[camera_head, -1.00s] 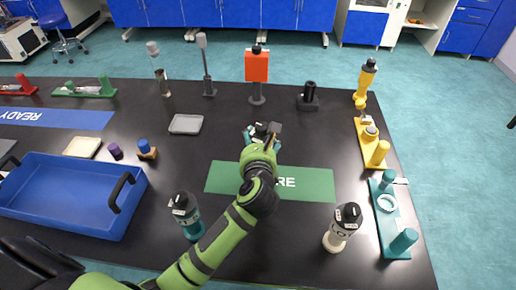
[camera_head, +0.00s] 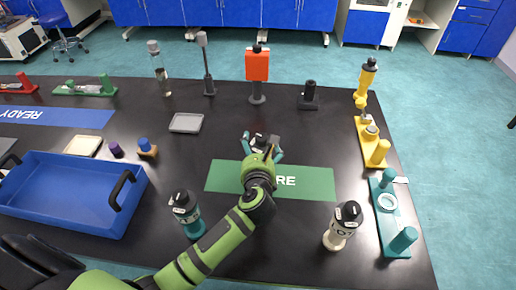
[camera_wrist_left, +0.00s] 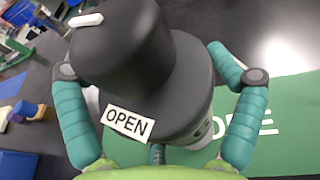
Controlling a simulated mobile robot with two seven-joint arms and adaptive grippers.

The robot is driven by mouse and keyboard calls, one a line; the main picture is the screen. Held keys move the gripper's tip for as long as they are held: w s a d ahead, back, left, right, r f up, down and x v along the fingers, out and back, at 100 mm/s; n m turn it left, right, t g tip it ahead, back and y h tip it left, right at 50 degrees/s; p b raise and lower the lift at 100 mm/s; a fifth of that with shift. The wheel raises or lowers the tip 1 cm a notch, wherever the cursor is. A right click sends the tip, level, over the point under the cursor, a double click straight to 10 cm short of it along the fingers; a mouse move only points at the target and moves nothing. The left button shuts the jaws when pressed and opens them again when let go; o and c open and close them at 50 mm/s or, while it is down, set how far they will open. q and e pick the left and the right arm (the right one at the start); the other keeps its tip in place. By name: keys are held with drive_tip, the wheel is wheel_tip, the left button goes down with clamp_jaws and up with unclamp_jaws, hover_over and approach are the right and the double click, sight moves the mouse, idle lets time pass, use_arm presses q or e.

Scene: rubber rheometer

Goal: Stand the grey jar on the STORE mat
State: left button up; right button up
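The grey jar (camera_wrist_left: 198,130), with a black lid and a white OPEN label, stands between my left gripper's teal fingers in the left wrist view. In the head view only its dark top (camera_head: 258,141) shows. My left gripper (camera_head: 262,146) is spread around the jar, with a gap beside the right finger. The green STORE mat (camera_head: 316,182) lies under my left wrist; it also shows around the jar's right side in the left wrist view (camera_wrist_left: 290,115). The jar's base is hidden, so I cannot tell exactly how it sits on the mat. My right gripper is not in view.
A teal jar (camera_head: 188,217) stands left of my forearm and a cream jar (camera_head: 340,232) right of it. A blue tray (camera_head: 70,219) is at the left. Several stands line the back, including an orange one (camera_head: 257,67). Yellow (camera_head: 379,151) and teal (camera_head: 403,240) fixtures line the right edge.

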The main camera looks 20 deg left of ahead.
use_arm(q)
drive_tip(key=shift+r, duration=0.1)
drive_tip(key=shift+r, duration=0.25)
drive_tip(key=b+v, duration=0.1)
drive_tip(key=v, duration=1.1)
